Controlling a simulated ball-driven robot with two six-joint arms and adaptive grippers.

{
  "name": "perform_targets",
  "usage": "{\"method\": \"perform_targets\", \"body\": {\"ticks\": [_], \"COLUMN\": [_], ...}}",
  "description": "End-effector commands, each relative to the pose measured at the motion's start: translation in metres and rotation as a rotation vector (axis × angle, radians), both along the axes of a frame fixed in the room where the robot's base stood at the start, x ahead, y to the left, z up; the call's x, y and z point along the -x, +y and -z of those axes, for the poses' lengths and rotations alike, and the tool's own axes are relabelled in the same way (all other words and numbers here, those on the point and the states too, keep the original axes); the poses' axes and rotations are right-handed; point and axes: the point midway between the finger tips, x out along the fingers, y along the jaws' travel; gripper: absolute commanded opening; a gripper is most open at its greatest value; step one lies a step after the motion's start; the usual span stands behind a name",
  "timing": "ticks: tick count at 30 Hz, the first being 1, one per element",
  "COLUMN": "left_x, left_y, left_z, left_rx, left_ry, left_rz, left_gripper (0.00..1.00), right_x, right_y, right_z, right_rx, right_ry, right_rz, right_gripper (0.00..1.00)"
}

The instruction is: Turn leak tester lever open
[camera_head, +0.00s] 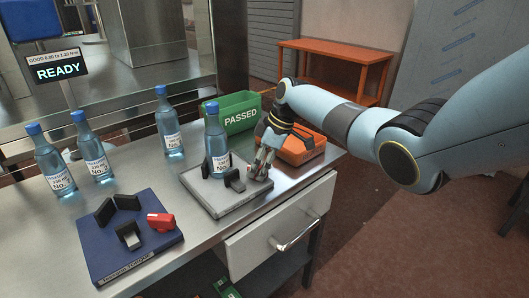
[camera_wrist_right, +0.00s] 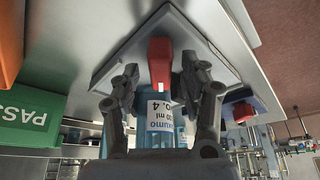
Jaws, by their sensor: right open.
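A grey plate fixture (camera_head: 212,188), which I take for the leak tester, sits on the bench with black clamp blocks (camera_head: 235,180) and an upright blue-capped bottle (camera_head: 216,142) on it. My right gripper (camera_head: 261,167) is at the plate's right side, beside the bottle. In the right wrist view the gripper (camera_wrist_right: 160,85) is open, with a red lever (camera_wrist_right: 160,62) between its fingers and gaps on both sides. The bottle, labelled 4 (camera_wrist_right: 159,115), stands behind the lever. In the head view the gripper hides this lever. My left gripper is out of view.
A blue plate fixture (camera_head: 110,255) with black blocks and a red lever (camera_head: 161,221) lies at front left. Several bottles (camera_head: 94,155) stand at back left by a READY sign (camera_head: 57,68). A green PASSED bin (camera_head: 238,112) and an orange bin (camera_head: 301,146) are behind my gripper.

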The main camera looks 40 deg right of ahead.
Motion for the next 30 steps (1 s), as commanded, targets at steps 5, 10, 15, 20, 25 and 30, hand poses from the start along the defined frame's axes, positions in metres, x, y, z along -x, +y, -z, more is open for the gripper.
{"method": "perform_targets", "body": {"ticks": [5,10,15,20,25,30], "left_x": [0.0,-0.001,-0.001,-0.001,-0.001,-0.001], "left_y": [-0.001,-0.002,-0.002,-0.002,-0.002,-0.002], "left_z": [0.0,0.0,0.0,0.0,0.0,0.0], "left_rx": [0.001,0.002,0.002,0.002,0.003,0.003], "left_ry": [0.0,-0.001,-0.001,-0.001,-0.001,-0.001], "left_rz": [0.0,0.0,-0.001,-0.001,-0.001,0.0], "left_gripper": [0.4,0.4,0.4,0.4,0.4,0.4], "right_x": [0.008,0.017,0.024,0.027,0.028,0.028], "right_y": [-0.011,-0.023,-0.03,-0.033,-0.033,-0.033], "right_z": [-0.03,-0.066,-0.092,-0.103,-0.104,-0.104], "right_rx": [0.005,0.004,0.003,0.0,0.0,0.0], "right_ry": [-0.003,-0.002,-0.001,0.001,0.001,0.001], "right_rz": [-0.002,-0.002,-0.002,-0.001,-0.001,-0.001], "right_gripper": [0.44,0.44,0.44,0.44,0.44,0.44]}}
